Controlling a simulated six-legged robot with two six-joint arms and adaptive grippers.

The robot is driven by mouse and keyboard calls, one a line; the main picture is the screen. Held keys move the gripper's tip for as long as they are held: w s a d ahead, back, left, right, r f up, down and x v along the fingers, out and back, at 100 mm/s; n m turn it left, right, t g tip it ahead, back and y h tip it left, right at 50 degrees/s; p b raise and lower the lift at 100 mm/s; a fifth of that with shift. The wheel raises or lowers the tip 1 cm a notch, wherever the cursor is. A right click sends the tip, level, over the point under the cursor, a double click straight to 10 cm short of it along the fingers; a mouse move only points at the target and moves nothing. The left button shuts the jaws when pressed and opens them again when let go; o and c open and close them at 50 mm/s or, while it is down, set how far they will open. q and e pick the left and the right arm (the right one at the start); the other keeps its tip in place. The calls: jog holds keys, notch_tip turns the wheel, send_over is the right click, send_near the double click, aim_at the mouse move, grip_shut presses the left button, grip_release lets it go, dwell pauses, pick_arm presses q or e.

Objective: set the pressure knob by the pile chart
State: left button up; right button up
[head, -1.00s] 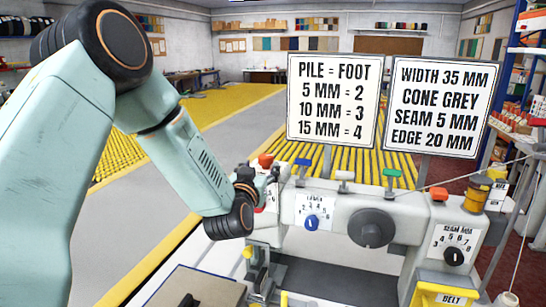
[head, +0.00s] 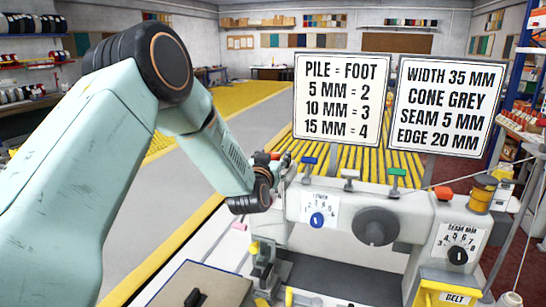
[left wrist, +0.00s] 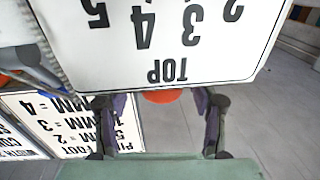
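The pile chart (head: 336,100), a white sign pairing pile with foot numbers, stands behind the pale sewing machine (head: 345,255); its lower-left copy shows upside down in the left wrist view (left wrist: 75,122). My left gripper (left wrist: 153,98) is open, its two fingers apart. A red-orange knob (left wrist: 163,96) shows between the fingertips, partly under a white plate (left wrist: 160,40) marked TOP with numbers; contact cannot be told. In the head view my left wrist hides most of the gripper at the machine's left end. I cannot tell which knob sets pressure. My right gripper is not in view.
A blue knob (head: 317,220) on the LOWER dial, a large dark wheel (head: 376,227) and a SEAM MM dial (head: 459,245) are on the machine's front. A second sign (head: 447,105) stands at right. A thread cone (head: 482,192) sits on top at right.

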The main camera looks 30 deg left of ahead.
pick_arm(q)
jog(key=shift+w+a+f, duration=0.2)
jog(key=shift+w+f, duration=0.05)
jog(key=shift+c, duration=1.4)
jog(key=shift+s+d+r, duration=0.15)
jog(key=shift+s+r, duration=0.05)
jog(key=c, duration=0.8)
jog(key=shift+o, duration=0.2)
jog(key=shift+n+y, duration=0.3)
jog(key=shift+y, duration=0.2)
jog(key=n+g+y, duration=0.2)
jog(key=y, duration=0.1)
jog(key=shift+r+n+g+y, duration=0.15)
jog(key=shift+n+g+y, duration=1.4)
jog(key=shift+y, duration=0.25)
jog(key=shift+n, duration=0.25)
